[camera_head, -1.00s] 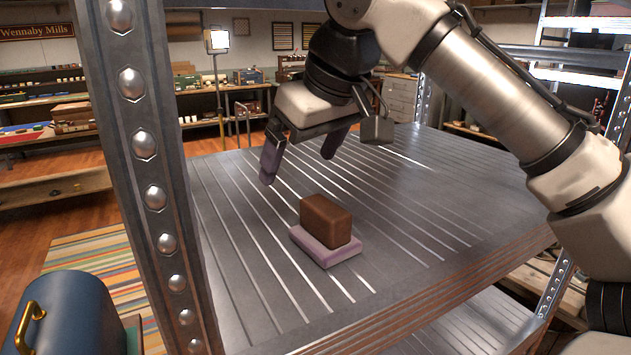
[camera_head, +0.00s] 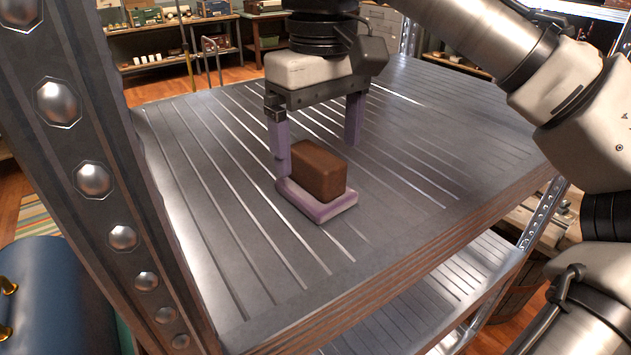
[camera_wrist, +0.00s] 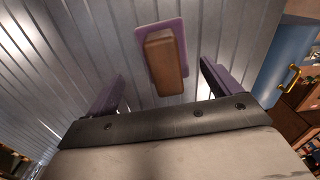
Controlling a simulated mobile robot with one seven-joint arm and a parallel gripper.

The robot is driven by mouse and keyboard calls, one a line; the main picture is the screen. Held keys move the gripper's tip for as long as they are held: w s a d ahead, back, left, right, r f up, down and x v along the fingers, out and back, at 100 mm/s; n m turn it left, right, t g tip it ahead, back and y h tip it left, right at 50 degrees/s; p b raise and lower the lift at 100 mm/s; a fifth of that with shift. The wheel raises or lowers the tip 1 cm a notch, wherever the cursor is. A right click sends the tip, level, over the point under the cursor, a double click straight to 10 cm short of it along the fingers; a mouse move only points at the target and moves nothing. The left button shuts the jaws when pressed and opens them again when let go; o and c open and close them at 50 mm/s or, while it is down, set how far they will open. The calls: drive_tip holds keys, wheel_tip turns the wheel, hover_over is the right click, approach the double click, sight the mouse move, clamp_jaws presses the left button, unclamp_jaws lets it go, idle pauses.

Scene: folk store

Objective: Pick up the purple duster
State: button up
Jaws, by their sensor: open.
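The purple duster has a brown block-shaped top (camera_head: 320,172) and a flat light-purple base (camera_head: 322,212). It lies base-down on the metal shelf (camera_head: 420,165). In the wrist view the duster (camera_wrist: 165,62) is ahead of the fingers, around the middle between them. My gripper (camera_head: 318,150) points down with its purple-grey fingers spread wide and nothing between them. In the head view the left finger overlaps the duster's left rear edge; I cannot tell if it touches. The right finger is behind the duster. In the wrist view the fingers (camera_wrist: 160,90) appear apart from it.
A riveted metal post (camera_head: 95,180) rises at the shelf's left corner. A blue rounded container (camera_head: 55,295) with a brass handle stands at the lower left. The shelf around the duster is clear. A lower shelf (camera_head: 430,290) lies beneath.

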sight(315, 175)
drive_tip(key=shift+s+a+f, duration=0.15)
drive_tip(key=shift+f, duration=1.25)
drive_tip(key=shift+s+a+f, duration=0.1)
drive_tip(key=shift+a+f, duration=0.05)
drive_tip(key=shift+f, duration=1.2)
drive_tip(key=shift+c, duration=0.3)
drive_tip(key=c, duration=1)
drive_tip(key=shift+r, duration=0.15)
drive_tip(key=shift+c, duration=0.2)
wheel_tip(315, 175, up, 10)
drive_tip(key=shift+f+p, duration=0.1)
drive_tip(key=shift+p, duration=0.35)
